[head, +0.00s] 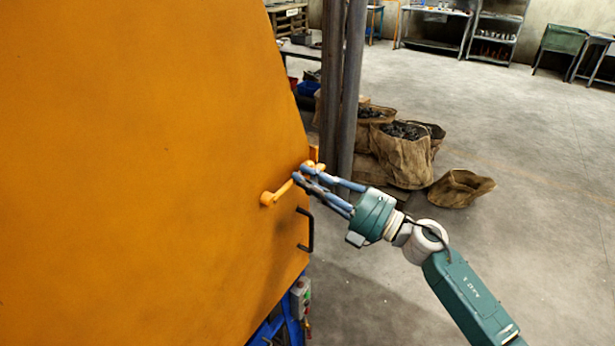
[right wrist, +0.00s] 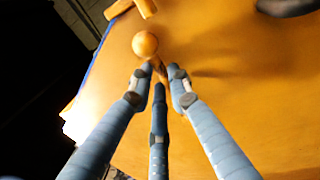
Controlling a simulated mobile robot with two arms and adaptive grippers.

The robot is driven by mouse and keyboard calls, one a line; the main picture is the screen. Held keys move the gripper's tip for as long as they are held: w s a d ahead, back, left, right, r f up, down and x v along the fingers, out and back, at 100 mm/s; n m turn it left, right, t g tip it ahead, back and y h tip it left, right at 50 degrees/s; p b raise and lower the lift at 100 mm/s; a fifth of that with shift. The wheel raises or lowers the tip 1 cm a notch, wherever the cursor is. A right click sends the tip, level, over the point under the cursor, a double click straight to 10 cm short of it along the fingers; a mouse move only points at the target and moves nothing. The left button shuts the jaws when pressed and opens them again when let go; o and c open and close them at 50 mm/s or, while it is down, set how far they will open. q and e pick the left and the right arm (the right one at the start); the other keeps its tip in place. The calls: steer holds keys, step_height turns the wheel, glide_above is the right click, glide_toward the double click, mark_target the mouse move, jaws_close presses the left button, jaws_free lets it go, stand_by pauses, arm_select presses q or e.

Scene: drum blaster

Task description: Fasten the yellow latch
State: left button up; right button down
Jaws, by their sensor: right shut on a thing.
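The yellow latch (head: 279,192) is a short bar on the right edge of the large orange panel (head: 150,150). It slants from a rounded lower-left end up to the right, where the fingers partly hide it. My right gripper (head: 301,173) comes in from the right, with its blue fingers shut on the latch near its upper-right end. In the right wrist view its three fingers (right wrist: 160,75) converge beside an orange ball-shaped part (right wrist: 145,44), with the panel behind. The fingers hide the exact contact. My left gripper is in neither view.
A black handle (head: 308,230) sticks out from the panel edge below the latch. Dark vertical posts (head: 345,90) stand behind the gripper. Sacks of dark lumps (head: 403,158) lie on the floor beyond. Open concrete floor (head: 530,180) extends to the right.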

steer(key=shift+f, duration=0.15)
steer(key=c, duration=1.6)
jaws_free()
steer(key=v, duration=1.2)
